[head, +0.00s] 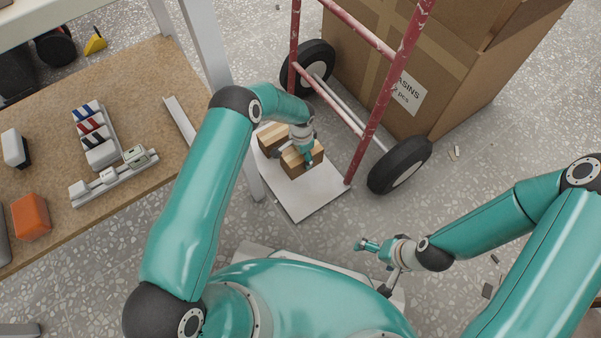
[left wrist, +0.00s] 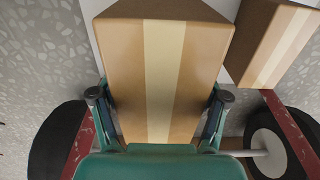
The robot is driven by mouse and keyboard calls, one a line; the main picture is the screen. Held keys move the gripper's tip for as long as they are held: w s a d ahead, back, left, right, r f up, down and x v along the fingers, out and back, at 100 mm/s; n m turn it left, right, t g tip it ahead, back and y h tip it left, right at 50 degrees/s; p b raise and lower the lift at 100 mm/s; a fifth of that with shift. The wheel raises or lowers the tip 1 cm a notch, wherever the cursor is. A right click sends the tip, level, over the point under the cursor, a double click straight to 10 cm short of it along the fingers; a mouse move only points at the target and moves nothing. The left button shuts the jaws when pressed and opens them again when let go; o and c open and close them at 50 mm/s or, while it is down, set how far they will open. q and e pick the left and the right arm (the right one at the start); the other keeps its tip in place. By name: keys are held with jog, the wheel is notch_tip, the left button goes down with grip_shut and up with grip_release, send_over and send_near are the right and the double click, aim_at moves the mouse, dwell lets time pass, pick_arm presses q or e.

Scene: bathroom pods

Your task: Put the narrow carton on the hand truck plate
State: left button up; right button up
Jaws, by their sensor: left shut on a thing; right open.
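My left gripper (head: 308,155) is shut on a brown carton with a pale tape strip (head: 296,167), which I take to be the narrow carton. In the left wrist view the carton (left wrist: 165,60) fills the space between the two fingers. It is over the hand truck plate (head: 303,204); whether it touches the plate is hard to tell. A second taped carton (head: 270,136) is close beside it on the plate, and also shows in the left wrist view (left wrist: 272,45) at the right. My right gripper (head: 368,246) is open and empty, low near my base.
The red hand truck frame (head: 385,85) rises behind the plate, with black wheels (head: 400,164) on both sides. A large cardboard box (head: 440,75) stands behind it. A workbench (head: 160,80) with small items is at the left. The speckled floor right of the plate is mostly clear.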

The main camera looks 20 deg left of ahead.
pick_arm(q)
notch_tip(320, 180, down, 10)
jog(key=b, duration=0.5)
pick_arm(e)
notch_tip(320, 180, down, 6)
jog(key=shift+s+d+r, duration=0.1)
pick_arm(q)
jog(key=o, duration=1.6)
jog(key=shift+c, duration=0.2)
notch_tip(320, 180, up, 12)
jog(key=p, duration=0.7)
pick_arm(e)
notch_tip(320, 180, up, 7)
pick_arm(q)
jog(key=shift+s, duration=0.1)
